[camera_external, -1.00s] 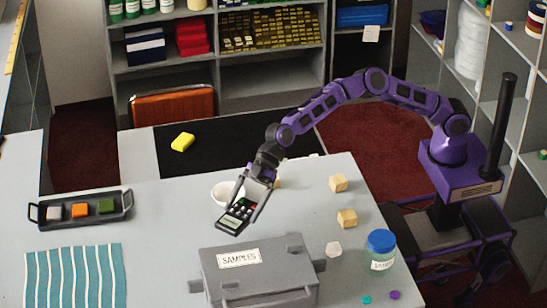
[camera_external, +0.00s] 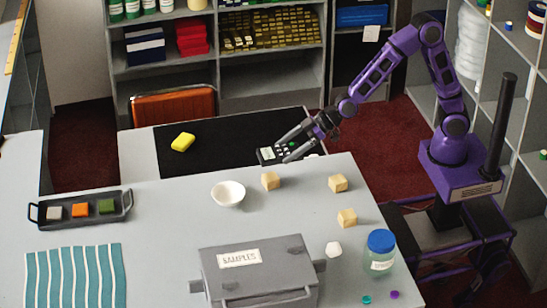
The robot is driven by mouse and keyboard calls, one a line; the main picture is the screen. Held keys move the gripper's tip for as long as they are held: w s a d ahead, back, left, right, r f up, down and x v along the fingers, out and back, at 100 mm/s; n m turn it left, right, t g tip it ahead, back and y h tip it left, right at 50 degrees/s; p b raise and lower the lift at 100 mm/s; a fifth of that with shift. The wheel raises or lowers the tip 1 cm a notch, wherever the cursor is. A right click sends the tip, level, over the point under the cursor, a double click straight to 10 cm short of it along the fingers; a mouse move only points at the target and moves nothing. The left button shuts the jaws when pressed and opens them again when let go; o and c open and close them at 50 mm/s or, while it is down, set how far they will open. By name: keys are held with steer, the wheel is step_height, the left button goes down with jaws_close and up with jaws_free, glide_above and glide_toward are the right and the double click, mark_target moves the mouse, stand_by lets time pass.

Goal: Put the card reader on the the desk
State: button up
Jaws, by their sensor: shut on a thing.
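The card reader (camera_external: 267,154) is dark with a pale screen and small keys. My gripper (camera_external: 286,148) is shut on it, one finger on either side, partly hiding it. The reader appears over the right part of a black mat (camera_external: 220,148) on the desk (camera_external: 138,158) behind the grey counter. I cannot tell whether it touches the mat or hangs just above it.
An orange chair (camera_external: 173,105) stands behind the desk. On the counter (camera_external: 170,235) are a white bowl (camera_external: 228,194), wooden cubes (camera_external: 270,181), a samples box (camera_external: 258,272), a jar (camera_external: 380,255) and a tray (camera_external: 80,219).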

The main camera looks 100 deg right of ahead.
steer(key=shift+s+d, duration=0.4)
steer(key=shift+s, duration=0.05)
steer(key=s+m+h, duration=0.1)
steer(key=s, duration=0.1)
steer(key=s+f+m+h, duration=0.1)
steer(key=s, duration=0.2)
steer(key=s+f+m+h, duration=0.1)
steer(key=s, duration=0.2)
steer(key=shift+s+f+m+h, duration=0.1)
steer(key=shift+s+m+h, duration=0.2)
steer(key=shift+m, duration=0.1)
steer(key=w+a+r+n+y, duration=0.1)
steer(key=w+a+n+y, duration=0.1)
steer(key=w+a, duration=0.45)
steer(key=w+a+r+n+y, duration=0.15)
steer(key=w+a, duration=0.25)
steer(key=w, duration=0.5)
steer(key=n+y, duration=0.4)
glide_above(244, 245)
steer(key=shift+g, duration=0.3)
step_height(244, 245, down, 4)
steer(key=shift+a+p, duration=0.1)
steer(key=shift+p, duration=0.25)
steer(key=shift+f+b, duration=0.45)
steer(key=shift+f, duration=2.1)
steer(key=o, duration=1.5)
steer(key=shift+s, duration=0.1)
steer(key=shift+o, duration=0.2)
steer(key=shift+r, duration=0.1)
